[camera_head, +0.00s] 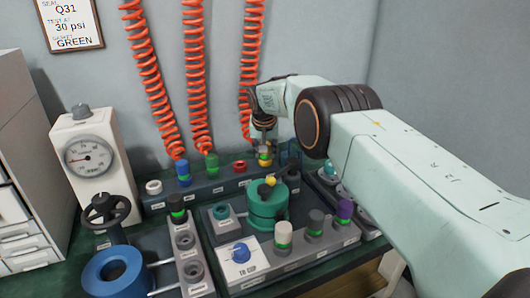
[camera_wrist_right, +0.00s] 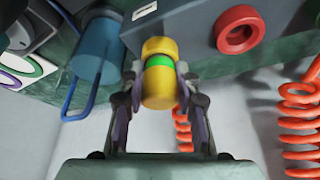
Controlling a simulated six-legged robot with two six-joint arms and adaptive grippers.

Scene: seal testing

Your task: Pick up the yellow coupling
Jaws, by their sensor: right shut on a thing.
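The yellow coupling (camera_head: 264,157) with a green band is at the back rack, below the rightmost orange coiled hose (camera_head: 246,80). My right gripper (camera_head: 264,135) comes down on it from above. In the right wrist view the coupling (camera_wrist_right: 160,90) sits between both fingers (camera_wrist_right: 158,100), which are shut on its sides. I cannot tell whether its lower end touches the rack (camera_head: 225,177). My left gripper is not in view.
Blue (camera_head: 183,173) and green (camera_head: 212,166) couplings stand to the left on the rack, under other coiled hoses. A green cylinder (camera_head: 266,207) with a yellow knob stands in front. A gauge (camera_head: 90,157), a black handwheel (camera_head: 106,211) and a blue ring (camera_head: 112,270) are at left.

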